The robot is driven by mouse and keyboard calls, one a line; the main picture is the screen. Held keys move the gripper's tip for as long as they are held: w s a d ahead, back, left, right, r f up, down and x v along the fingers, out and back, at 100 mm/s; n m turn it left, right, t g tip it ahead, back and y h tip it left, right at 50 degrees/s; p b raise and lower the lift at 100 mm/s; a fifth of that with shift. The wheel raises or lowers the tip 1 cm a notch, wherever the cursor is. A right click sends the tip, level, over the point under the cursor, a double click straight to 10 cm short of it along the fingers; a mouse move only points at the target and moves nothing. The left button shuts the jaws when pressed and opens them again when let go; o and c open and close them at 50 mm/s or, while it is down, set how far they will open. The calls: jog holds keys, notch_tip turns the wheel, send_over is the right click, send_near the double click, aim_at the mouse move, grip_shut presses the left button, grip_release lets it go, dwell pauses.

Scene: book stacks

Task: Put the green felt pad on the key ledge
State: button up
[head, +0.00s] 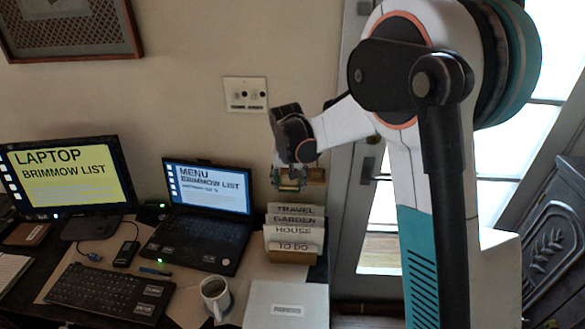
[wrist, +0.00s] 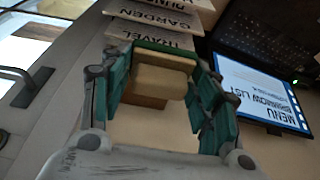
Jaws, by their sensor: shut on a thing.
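The green felt pad shows in the wrist view as a dark green strip (wrist: 166,49) between my fingertips, with a tan block against it that looks like its grip. My gripper (wrist: 162,72) is shut on it. In the head view my gripper (head: 290,180) points down near the wall, and the pad is small and mostly hidden by the fingers. The key ledge (head: 316,176) is a small brown wooden piece on the wall just right of my gripper. In the wrist view it appears partly hidden behind the held block (wrist: 147,102). I cannot tell whether they touch.
Below stands a file rack (head: 292,256) with labelled cards. A wall plate (head: 246,95) is above left, and a door with a handle (head: 368,170) is right.

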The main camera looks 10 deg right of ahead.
jog(key=w+d, duration=0.1)
jog(key=w, duration=0.4)
jog(key=w+d+f+b, duration=0.1)
jog(key=w+d, duration=0.1)
jog(key=w, duration=0.3)
jog(key=w+d+f, duration=0.1)
jog(key=w+d, duration=0.1)
jog(key=w, duration=0.3)
jog(key=shift+w+f, duration=0.15)
jog(key=shift+f, duration=0.1)
jog(key=shift+s+b+x, duration=0.2)
jog(key=shift+b+x, duration=0.15)
jog(key=shift+x, duration=0.8)
jog(key=shift+s+b+x, duration=0.25)
jog(key=shift+b+x, duration=0.1)
jog(key=shift+x, duration=0.8)
jog(key=shift+a+f, duration=0.2)
jog(key=shift+f, duration=0.05)
jog(key=o, duration=0.9)
jog(key=shift+o, duration=0.2)
jog(key=shift+r, duration=0.15)
